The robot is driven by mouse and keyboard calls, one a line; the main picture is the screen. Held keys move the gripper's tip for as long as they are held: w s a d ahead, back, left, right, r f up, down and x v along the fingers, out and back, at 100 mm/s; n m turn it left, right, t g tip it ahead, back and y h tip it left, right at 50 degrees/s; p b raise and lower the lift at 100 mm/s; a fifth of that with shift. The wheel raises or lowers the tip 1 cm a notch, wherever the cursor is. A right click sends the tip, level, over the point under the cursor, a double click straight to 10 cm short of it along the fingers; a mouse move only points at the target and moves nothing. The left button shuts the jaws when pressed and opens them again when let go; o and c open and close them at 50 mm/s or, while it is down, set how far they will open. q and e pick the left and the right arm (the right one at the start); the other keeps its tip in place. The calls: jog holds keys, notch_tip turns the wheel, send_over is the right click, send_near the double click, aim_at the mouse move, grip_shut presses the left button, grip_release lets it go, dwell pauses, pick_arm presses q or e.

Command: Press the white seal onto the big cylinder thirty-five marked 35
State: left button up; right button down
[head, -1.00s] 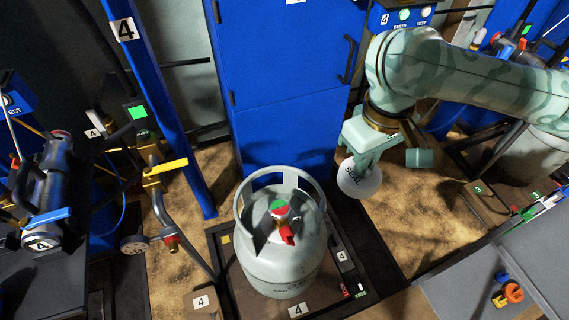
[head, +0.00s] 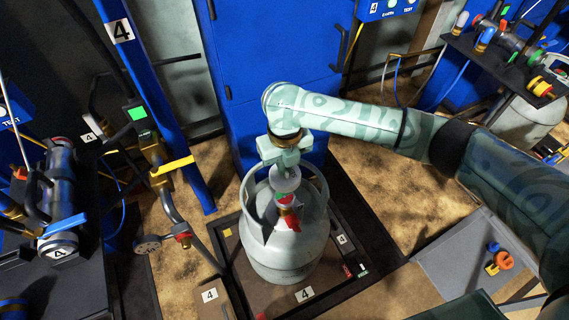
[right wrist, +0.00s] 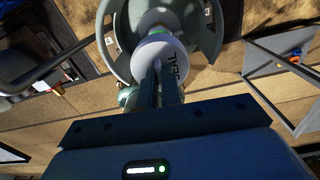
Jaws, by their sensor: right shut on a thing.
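The big grey cylinder (head: 283,255) stands upright on a dark scale platform, with an open collar (head: 247,205) around its valve. A red-topped valve (head: 290,212) sits inside the collar. No 35 is legible on the cylinder. My right gripper (head: 286,168) is shut on the white seal (head: 285,181), directly above the valve within the collar. I cannot tell whether the seal touches the valve. The right wrist view shows the seal (right wrist: 156,48) between the fingertips, lettering on its side, with the collar (right wrist: 207,30) around it. My left gripper is not in view.
The platform (head: 226,252) carries labels marked 4. A blue cabinet (head: 275,65) stands close behind the cylinder. A pipe with a yellow lever (head: 172,166) stands at left. A grey table (head: 450,262) with orange and blue parts (head: 500,261) is at right.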

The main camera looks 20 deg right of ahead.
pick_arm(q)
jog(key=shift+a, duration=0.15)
pick_arm(e)
jog(key=shift+a+f+n, duration=0.1)
jog(key=shift+f+n, duration=0.05)
jog(key=shift+n, duration=0.15)
jog(key=shift+p, duration=0.3)
notch_tip(320, 180, down, 6)
jog(key=b, duration=0.2)
jog(key=shift+f+b, duration=0.2)
jog(key=shift+b, duration=0.1)
jog(key=shift+f, duration=0.65)
jog(key=shift+f+b, duration=0.25)
jog(key=shift+b, duration=0.05)
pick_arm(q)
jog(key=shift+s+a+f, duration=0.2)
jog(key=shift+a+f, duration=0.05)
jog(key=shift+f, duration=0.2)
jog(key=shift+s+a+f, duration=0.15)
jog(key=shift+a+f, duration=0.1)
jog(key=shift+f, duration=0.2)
